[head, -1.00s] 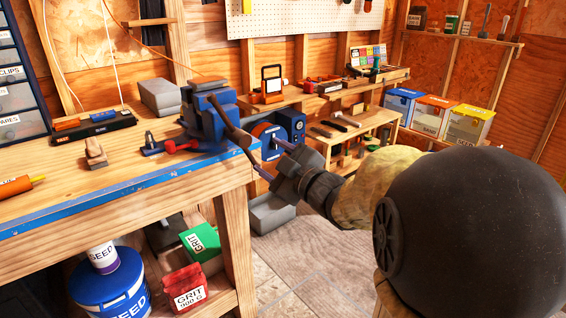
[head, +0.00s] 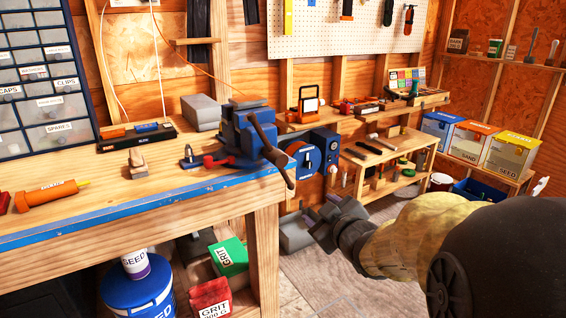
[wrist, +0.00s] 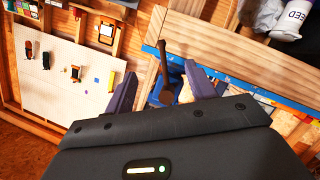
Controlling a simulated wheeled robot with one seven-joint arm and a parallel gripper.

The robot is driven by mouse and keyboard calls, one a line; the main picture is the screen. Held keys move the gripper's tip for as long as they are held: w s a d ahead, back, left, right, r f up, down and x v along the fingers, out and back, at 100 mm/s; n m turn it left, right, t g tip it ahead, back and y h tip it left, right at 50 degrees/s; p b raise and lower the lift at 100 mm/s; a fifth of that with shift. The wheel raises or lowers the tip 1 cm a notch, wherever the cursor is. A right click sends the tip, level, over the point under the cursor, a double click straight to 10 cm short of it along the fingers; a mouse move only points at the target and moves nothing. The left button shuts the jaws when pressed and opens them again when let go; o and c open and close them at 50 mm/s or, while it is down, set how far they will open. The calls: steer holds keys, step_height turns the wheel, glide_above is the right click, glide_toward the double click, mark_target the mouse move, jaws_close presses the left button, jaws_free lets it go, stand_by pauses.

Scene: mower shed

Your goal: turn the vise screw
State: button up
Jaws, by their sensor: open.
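The blue vise (head: 240,135) is mounted at the right corner of the workbench. Its screw handle, a dark brown bar (head: 272,150), hangs at a slant off the bench's end. My gripper (head: 322,212) is open and empty, in front of and below the bar, to its right in the head view. In the wrist view the two purple-grey fingers (wrist: 162,92) stand wide apart. The bar (wrist: 165,62) and blue vise (wrist: 172,90) show between them, farther off, with no contact visible. The screw itself is mostly hidden behind the bar.
The workbench (head: 130,200) has a blue front edge. On it lie an orange tube (head: 45,196), a wooden block (head: 136,162) and a red-handled tool (head: 215,161).

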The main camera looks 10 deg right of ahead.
steer(key=s+a+f+m+g, duration=0.3)
steer(key=s+f+g, duration=0.3)
steer(key=f, duration=0.3)
steer(key=s+a+f+m+g+h, duration=0.1)
steer(key=s+a+f+m+g, duration=0.3)
steer(key=s+f+g, duration=0.2)
step_height(320, 180, down, 3)
steer(key=s, duration=0.2)
steer(key=shift+s, duration=0.4)
steer(key=c, duration=0.4)
steer(key=shift+a, duration=0.15)
steer(key=shift+c, duration=0.2)
